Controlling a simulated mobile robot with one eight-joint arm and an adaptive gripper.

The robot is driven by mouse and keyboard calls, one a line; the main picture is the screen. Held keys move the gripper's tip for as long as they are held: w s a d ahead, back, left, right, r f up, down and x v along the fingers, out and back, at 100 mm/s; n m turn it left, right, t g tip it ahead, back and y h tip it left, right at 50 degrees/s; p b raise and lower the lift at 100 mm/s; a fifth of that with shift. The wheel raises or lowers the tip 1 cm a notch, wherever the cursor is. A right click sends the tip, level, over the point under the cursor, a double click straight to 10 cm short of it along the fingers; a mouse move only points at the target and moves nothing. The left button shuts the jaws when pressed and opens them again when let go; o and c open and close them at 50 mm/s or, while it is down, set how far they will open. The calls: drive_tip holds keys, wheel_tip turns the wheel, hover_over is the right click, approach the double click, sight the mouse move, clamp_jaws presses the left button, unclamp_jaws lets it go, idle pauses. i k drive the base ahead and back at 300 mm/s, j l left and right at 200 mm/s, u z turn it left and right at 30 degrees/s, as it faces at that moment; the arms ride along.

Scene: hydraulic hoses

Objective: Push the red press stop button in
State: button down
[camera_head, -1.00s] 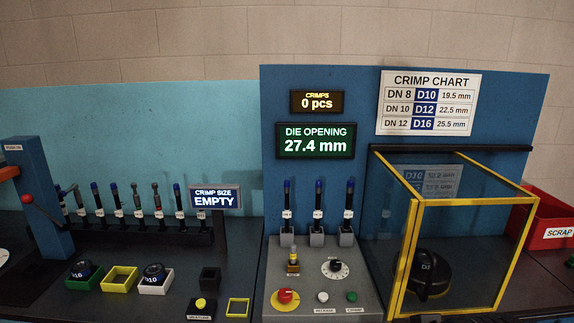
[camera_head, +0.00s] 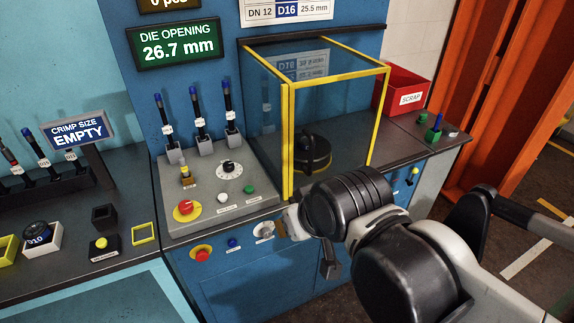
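A red mushroom button (camera_head: 186,208) on a yellow base sits at the left front of the grey sloped control panel (camera_head: 228,213). A second red button (camera_head: 201,253) with a yellow surround is on the blue front face below the panel. I cannot read a label that tells which one is the press stop. My gripper (camera_head: 283,226) is at the end of my arm, which reaches in from the right. It is near the panel's right front edge, right of both buttons and apart from them. Its fingers are small and partly hidden, so their opening is unclear.
White (camera_head: 223,198) and green (camera_head: 249,189) buttons and a black dial (camera_head: 229,169) share the panel. A blue button (camera_head: 233,243) is on the front face. The yellow-framed clear guard (camera_head: 287,140) stands behind my arm. A red scrap bin (camera_head: 402,90) is at the back right.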

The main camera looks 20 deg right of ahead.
sight(203, 256)
drive_tip(key=k+j, duration=0.1)
drive_tip(key=j, duration=1.25)
drive_tip(key=k+j, duration=0.15)
drive_tip(key=j, duration=0.5)
drive_tip(key=z, duration=0.05)
